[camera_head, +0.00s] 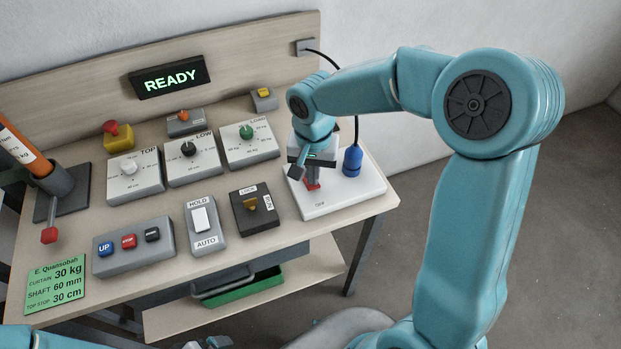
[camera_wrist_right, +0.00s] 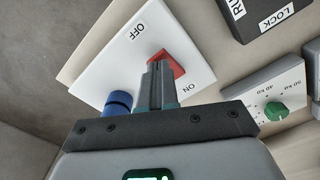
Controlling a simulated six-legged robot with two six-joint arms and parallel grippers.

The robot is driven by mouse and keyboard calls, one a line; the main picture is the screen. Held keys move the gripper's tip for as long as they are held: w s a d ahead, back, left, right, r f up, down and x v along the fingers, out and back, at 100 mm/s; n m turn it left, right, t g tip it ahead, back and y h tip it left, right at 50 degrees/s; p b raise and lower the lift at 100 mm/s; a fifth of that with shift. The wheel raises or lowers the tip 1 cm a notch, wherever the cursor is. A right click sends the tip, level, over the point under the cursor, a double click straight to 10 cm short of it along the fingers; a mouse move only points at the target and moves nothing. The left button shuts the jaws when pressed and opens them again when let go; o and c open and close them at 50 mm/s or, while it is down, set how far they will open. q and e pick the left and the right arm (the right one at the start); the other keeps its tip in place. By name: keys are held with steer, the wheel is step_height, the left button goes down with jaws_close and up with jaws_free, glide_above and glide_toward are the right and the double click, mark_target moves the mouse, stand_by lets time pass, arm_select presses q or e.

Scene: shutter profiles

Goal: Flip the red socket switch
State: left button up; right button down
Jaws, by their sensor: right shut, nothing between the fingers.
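The red socket switch (camera_wrist_right: 172,64) sits on a white plate (camera_wrist_right: 128,52) between the words OFF and ON in the right wrist view. In the head view the red switch (camera_head: 312,185) shows on the white socket plate (camera_head: 350,196), partly covered by my gripper. My right gripper (camera_head: 305,168) is shut and empty, pointing down at the switch. In the wrist view its fingertips (camera_wrist_right: 158,66) overlap the red rocker's edge. I cannot tell if they touch it, nor which way the rocker is tilted. Only a small part of my left arm shows at the bottom edge.
A blue plug (camera_head: 352,160) with a black cable stands on the plate beside the switch. The LOCK/RUN key switch (camera_head: 254,208) and the LOAD dial (camera_head: 248,140) are to the left. A sign reading READY (camera_head: 169,80) stands behind. Bare bench surrounds the controls.

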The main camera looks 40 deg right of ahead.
steer(key=shift+f+b, duration=0.75)
steer(key=shift+f, duration=0.1)
stand_by(0.3)
steer(key=shift+s, duration=0.1)
steer(key=shift+r+p, duration=0.45)
steer(key=shift+r, duration=0.05)
step_height(320, 180, up, 2)
steer(key=shift+r+p, duration=0.25)
steer(key=shift+p, duration=0.6)
step_height(320, 180, up, 2)
steer(key=shift+r+p, duration=0.1)
steer(key=shift+p, duration=0.7)
steer(key=shift+r+p, duration=0.5)
steer(key=shift+r, duration=0.25)
steer(key=shift+f, duration=0.1)
